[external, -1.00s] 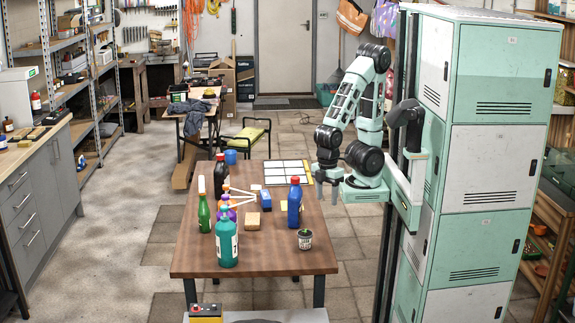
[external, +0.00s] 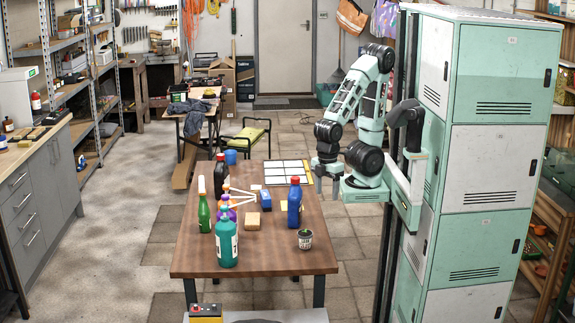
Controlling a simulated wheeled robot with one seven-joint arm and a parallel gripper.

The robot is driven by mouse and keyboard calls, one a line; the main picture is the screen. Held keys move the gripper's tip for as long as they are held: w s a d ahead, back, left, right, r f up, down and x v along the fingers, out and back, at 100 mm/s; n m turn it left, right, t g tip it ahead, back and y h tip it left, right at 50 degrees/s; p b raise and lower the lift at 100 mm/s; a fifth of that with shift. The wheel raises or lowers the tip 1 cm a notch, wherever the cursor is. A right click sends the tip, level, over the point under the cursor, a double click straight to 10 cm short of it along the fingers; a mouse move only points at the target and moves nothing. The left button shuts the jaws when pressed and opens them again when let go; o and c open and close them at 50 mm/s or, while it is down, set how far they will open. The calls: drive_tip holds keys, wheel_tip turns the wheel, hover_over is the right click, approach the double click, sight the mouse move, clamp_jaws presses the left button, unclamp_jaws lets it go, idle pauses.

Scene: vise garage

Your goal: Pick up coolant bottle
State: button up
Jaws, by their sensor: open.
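Several bottles stand upright on the wooden table (external: 285,258), and I cannot read which is labelled coolant. A blue bottle with a red cap (external: 295,206) stands on the right side.
Lockers (external: 490,130) stand at right.

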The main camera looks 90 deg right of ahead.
drive_tip(key=w+d+r+m+g+y+p, duration=0.1)
drive_tip(key=w+d+m+g+y+p, duration=0.15)
drive_tip(key=d+m+y, duration=1.25)
drive_tip(key=s+d+r+m+t+h+p, duration=0.15)
drive_tip(key=s+d+m+t+h, duration=0.25)
drive_tip(key=d+m+t, duration=0.65)
drive_tip(key=s+d+r+m+t+h+p, duration=0.15)
drive_tip(key=s+d+m+t+h, duration=0.3)
drive_tip(key=d+m+t, duration=0.6)
drive_tip(key=m+g, duration=0.2)
drive_tip(key=m, duration=0.1)
approach(292, 181)
drive_tip(key=shift+y, duration=0.25)
drive_tip(key=p+x, duration=0.2)
drive_tip(key=x, duration=0.1)
drive_tip(key=p+x, duration=0.6)
drive_tip(key=shift+w+d, duration=0.25)
drive_tip(key=shift+w, duration=0.05)
drive_tip(key=shift+w+a+f, duration=0.1)
drive_tip(key=shift+w+f, duration=0.1)
drive_tip(key=shift+w, duration=0.25)
clamp_jaws()
